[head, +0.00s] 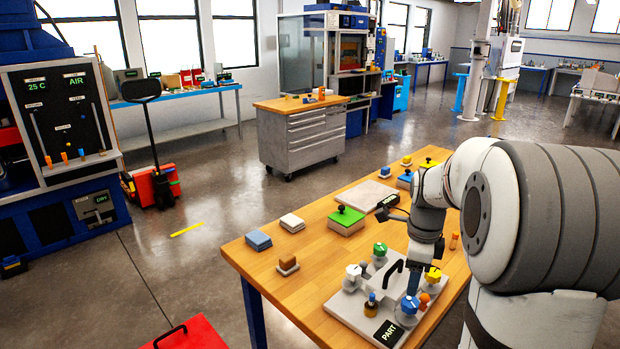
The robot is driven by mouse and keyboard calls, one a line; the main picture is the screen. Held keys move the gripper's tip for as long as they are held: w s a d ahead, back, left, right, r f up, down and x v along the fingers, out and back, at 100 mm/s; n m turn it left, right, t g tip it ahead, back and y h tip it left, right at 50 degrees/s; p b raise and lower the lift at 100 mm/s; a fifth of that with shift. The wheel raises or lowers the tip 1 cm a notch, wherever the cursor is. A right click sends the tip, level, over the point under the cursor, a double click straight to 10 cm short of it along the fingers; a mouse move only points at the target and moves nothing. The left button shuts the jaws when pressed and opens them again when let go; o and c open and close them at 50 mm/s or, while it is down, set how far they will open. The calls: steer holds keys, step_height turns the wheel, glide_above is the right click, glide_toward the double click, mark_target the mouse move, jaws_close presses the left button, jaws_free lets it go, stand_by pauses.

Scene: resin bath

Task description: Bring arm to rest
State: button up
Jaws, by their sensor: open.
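My arm reaches from the right edge over the wooden table (268,262). Its wrist points down over a light grey plate marked PART (345,312). My gripper (412,288) is open, low above the plate and close to a blue-topped knob (409,306). The fingers are small here and partly merge with the parts behind them. I cannot tell whether they touch the knob. The plate carries a black handle (392,272) and knobs with green (380,249), white (353,272) and yellow (433,275) tops.
On the table are a green-topped block (346,217), a blue block (258,240), a white block (292,222) and a brown block (288,262). A red case (190,338) lies at lower left. A grey drawer cabinet (300,142) stands behind. The floor between is mostly clear.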

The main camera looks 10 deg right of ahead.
steer(key=s+a+r+n+t, duration=0.1)
steer(key=s+a+n, duration=0.5)
steer(key=s+n, duration=0.3)
steer(key=s+a+n+t, duration=0.1)
steer(key=s+a+n, duration=0.6)
steer(key=n, duration=0.7)
steer(key=shift+s+a+r+t, duration=0.2)
steer(key=shift+s+r+t, duration=0.15)
steer(key=shift+s, duration=0.8)
